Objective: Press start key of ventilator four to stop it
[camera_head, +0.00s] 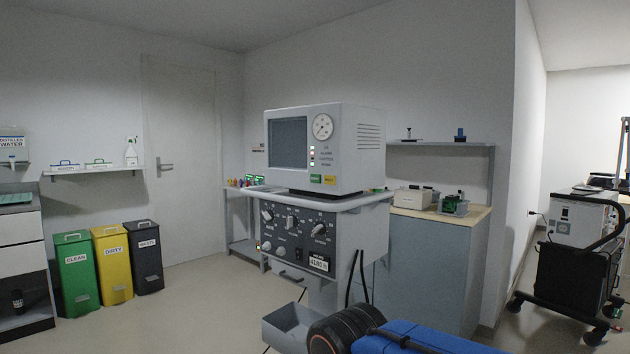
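A grey ventilator (352,147) stands in the middle of the camera_head view, its front turned toward the left. Its upper unit has a dark screen (287,143), a round gauge (322,126) and a column of small red and green lights (312,155). A green key or label (316,178) and a yellow one (329,180) sit below the lights. The lower panel (290,238) has several knobs and a dark plate with a white label. I cannot read a ventilator number or tell which part is the start key. My gripper is not in view.
A dark cylinder and blue body, possibly my arm, fill the bottom centre. A grey tray (285,326) juts out low on the ventilator. A cabinet (425,265) stands behind it. Bins (76,275) line the left wall. A wheeled machine (578,225) stands right. Floor at left is clear.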

